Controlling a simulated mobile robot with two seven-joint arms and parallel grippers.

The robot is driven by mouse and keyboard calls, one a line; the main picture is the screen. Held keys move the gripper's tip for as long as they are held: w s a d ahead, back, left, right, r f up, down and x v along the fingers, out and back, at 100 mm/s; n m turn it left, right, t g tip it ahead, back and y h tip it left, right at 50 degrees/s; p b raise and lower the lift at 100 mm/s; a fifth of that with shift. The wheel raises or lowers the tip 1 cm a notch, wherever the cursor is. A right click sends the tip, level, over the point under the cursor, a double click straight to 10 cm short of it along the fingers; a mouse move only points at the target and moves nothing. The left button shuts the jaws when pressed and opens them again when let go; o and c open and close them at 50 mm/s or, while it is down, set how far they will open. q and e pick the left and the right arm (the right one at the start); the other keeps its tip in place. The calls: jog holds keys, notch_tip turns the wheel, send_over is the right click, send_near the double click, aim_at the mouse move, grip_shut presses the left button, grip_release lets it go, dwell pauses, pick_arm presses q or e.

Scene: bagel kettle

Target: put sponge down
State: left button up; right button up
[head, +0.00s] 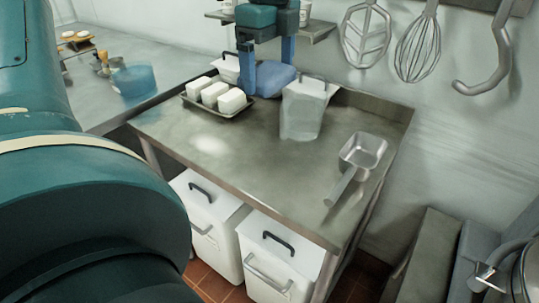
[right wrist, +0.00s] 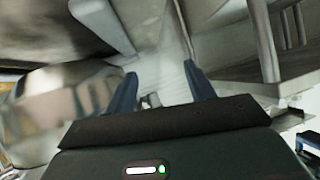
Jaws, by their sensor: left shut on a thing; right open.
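The blue sponge (head: 272,78) is between the blue fingers of my left gripper (head: 268,75), which is shut on it. It is low over the back of the metal table (head: 220,150), between a tray and a pale bin; whether it touches the tabletop I cannot tell. The fingers hide part of it. My right gripper (right wrist: 162,90) shows in the right wrist view, open with nothing between its fingers. The sponge is not visible in that view.
A dark tray (head: 239,113) with white blocks is left of the sponge, and a pale lidded bin (head: 302,112) is right. A metal scoop (head: 361,152) lies at the table's right. The front middle is clear. Utensils hang on the wall, including a whisk (head: 418,48).

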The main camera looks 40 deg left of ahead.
pick_arm(q)
jog(key=b, duration=0.3)
send_over(269, 176)
notch_tip(269, 176, down, 19)
jog(key=shift+r, duration=0.2)
notch_tip(269, 176, down, 4)
jog(key=shift+f+p, duration=0.1)
jog(key=shift+p, duration=0.25)
pick_arm(e)
jog(key=shift+w+a+f+m, duration=0.15)
jog(key=shift+f+m, duration=0.15)
jog(key=shift+f, duration=0.35)
pick_arm(q)
jog(key=o, duration=1)
pick_arm(e)
jog(key=shift+f, duration=0.2)
pick_arm(q)
jog(key=shift+o, duration=0.2)
pick_arm(e)
jog(key=shift+f, duration=0.1)
